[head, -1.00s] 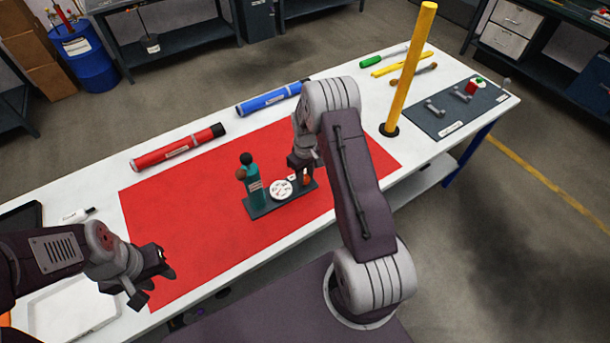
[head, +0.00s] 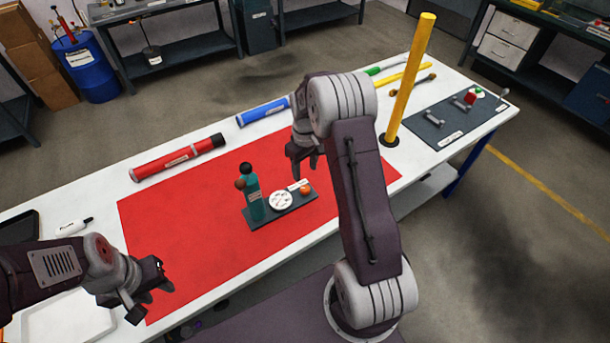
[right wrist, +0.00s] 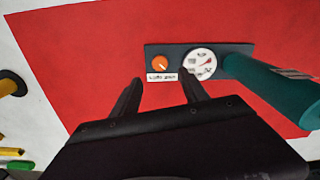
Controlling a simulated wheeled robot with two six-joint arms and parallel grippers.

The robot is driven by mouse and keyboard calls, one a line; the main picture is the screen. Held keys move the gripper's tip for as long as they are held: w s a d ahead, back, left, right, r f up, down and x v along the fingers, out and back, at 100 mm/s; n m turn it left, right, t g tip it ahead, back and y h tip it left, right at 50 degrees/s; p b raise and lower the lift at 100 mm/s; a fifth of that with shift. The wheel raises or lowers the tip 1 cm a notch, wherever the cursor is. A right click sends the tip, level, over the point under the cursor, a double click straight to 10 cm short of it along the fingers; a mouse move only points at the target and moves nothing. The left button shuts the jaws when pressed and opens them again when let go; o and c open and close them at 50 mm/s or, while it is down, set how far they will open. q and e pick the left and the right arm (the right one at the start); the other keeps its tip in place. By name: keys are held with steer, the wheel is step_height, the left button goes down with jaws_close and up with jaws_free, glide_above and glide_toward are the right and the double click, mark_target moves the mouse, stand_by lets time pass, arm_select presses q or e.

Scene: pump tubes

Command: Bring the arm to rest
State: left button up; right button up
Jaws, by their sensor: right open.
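My right gripper (head: 304,168) is raised above the red mat (head: 190,215), just behind the small dark pump plate (head: 268,214). In the right wrist view its two fingers (right wrist: 162,95) are apart with nothing between them. The plate carries a teal pump bottle (head: 254,198), a round white dial (head: 281,200) and an orange knob (head: 305,190). The knob also shows in the right wrist view (right wrist: 160,63), clear of the fingers. My left gripper (head: 160,275) hangs over the mat's near left corner; I cannot tell its opening.
A red tube (head: 178,158) and a blue tube (head: 262,112) lie along the table's far side. A tall yellow tube (head: 408,80) stands upright right of my right arm. A grey mat (head: 430,130) with small parts lies at the right end. A white tray (head: 65,322) is at the near left.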

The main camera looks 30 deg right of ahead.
stand_by(0.4)
steer(key=s+a+r+n+t, duration=0.15)
steer(key=s+a+r, duration=0.25)
steer(key=a+r, duration=0.4)
steer(key=s+a+f+m, duration=0.1)
steer(key=s+m, duration=0.1)
steer(key=s, duration=0.5)
steer(key=s+a+f+m, duration=0.1)
steer(key=s+f+m, duration=0.1)
steer(key=s, duration=0.5)
steer(key=shift+a+m, duration=0.35)
steer(key=shift+a, duration=0.05)
